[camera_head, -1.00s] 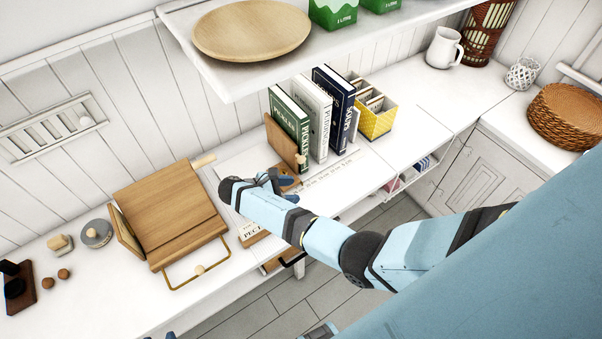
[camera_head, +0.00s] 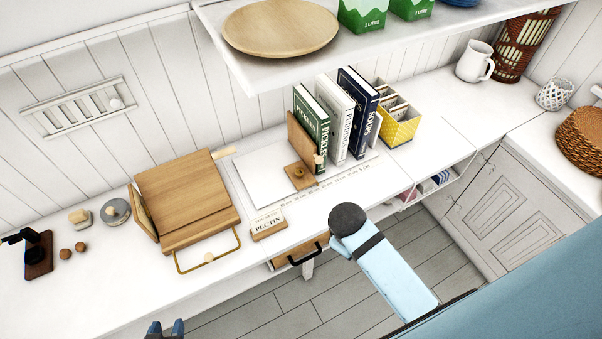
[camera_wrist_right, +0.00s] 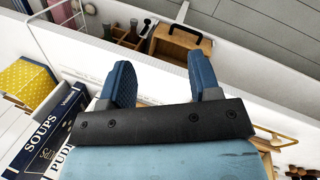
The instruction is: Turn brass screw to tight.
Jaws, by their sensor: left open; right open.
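A wooden bookend (camera_head: 301,136) stands against the left side of the books. On its base is a small round brownish knob (camera_head: 298,172), possibly the brass screw; it is too small to tell how tight it is. A paler knob (camera_head: 319,159) sits at the bookend's right edge. My left gripper (camera_head: 166,330) shows only its blue fingertips at the bottom edge, apart and empty, far from the bookend. My right gripper (camera_wrist_right: 160,62) is open and empty in the right wrist view, above the counter's front edge. The bookend is not visible there.
Books (camera_head: 340,117) and a yellow box (camera_head: 402,126) stand right of the bookend. A wooden stand (camera_head: 185,195) with a brass rail and a pectin block (camera_head: 268,224) are left and front. An upper shelf (camera_head: 238,58) overhangs. A drawer (camera_head: 290,258) sits below the counter.

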